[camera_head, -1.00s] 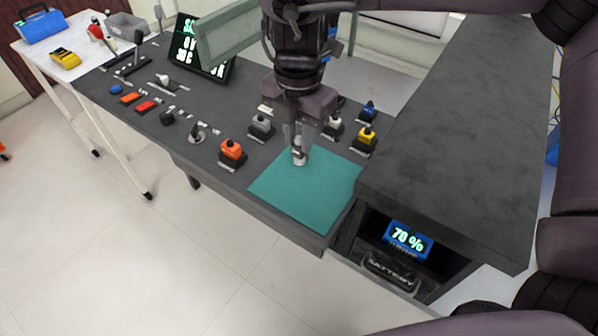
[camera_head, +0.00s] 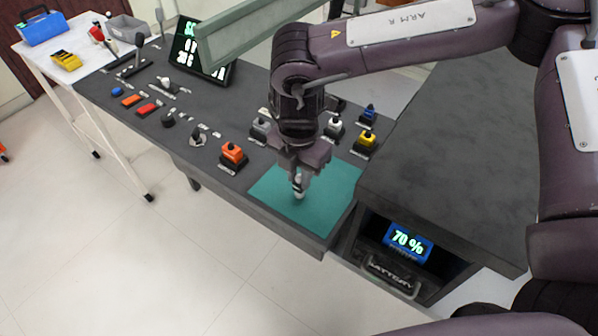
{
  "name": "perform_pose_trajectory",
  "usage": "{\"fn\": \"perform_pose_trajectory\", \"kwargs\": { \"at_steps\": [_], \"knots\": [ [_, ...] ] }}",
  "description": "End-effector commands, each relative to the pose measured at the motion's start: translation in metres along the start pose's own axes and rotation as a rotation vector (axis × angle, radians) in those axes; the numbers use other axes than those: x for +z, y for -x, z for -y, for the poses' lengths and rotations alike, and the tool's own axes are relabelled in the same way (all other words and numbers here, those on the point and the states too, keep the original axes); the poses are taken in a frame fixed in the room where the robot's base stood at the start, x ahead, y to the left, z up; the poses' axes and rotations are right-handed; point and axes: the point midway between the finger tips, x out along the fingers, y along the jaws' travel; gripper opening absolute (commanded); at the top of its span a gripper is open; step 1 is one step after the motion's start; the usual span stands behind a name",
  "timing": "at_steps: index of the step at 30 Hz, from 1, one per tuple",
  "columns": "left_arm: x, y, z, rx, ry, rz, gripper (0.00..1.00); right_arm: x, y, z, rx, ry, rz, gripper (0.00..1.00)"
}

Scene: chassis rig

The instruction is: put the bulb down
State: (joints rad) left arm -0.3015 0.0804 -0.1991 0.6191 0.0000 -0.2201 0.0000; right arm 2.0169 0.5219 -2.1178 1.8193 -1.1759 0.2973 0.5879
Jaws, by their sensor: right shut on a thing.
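My right gripper (camera_head: 299,182) points down over the green mat (camera_head: 325,207) on the dark bench. It is shut on the bulb (camera_head: 299,193), a small pale thing between the fingertips. The bulb's lower end is at or just above the mat; I cannot tell whether it touches. The fingers hide most of the bulb. My left gripper is not in view.
An orange switch block (camera_head: 232,156) stands left of the mat. A grey block (camera_head: 259,130), a white one (camera_head: 333,128) and a yellow one (camera_head: 366,142) stand behind it. A raised dark counter (camera_head: 460,150) borders the right, above a battery bay (camera_head: 405,245).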

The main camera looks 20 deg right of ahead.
Motion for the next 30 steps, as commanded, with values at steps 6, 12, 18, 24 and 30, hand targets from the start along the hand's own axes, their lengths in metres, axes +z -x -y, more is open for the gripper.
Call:
{"fn": "perform_pose_trajectory", "kwargs": {
  "at_steps": [6,12,18,24,30],
  "knots": [
    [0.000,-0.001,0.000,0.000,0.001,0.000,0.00,0.000,-0.002,0.000,0.000,0.000,0.000,0.36],
    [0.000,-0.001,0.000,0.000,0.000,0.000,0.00,0.000,-0.002,0.000,0.000,0.000,0.000,0.43],
    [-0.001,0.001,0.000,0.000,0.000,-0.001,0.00,0.000,0.003,0.000,0.001,0.000,0.001,0.43],
    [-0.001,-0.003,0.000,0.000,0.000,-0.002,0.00,0.001,0.033,-0.001,0.005,-0.002,0.001,0.43],
    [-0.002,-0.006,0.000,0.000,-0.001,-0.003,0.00,0.001,0.077,-0.001,0.004,-0.002,0.000,0.43]
  ]
}}
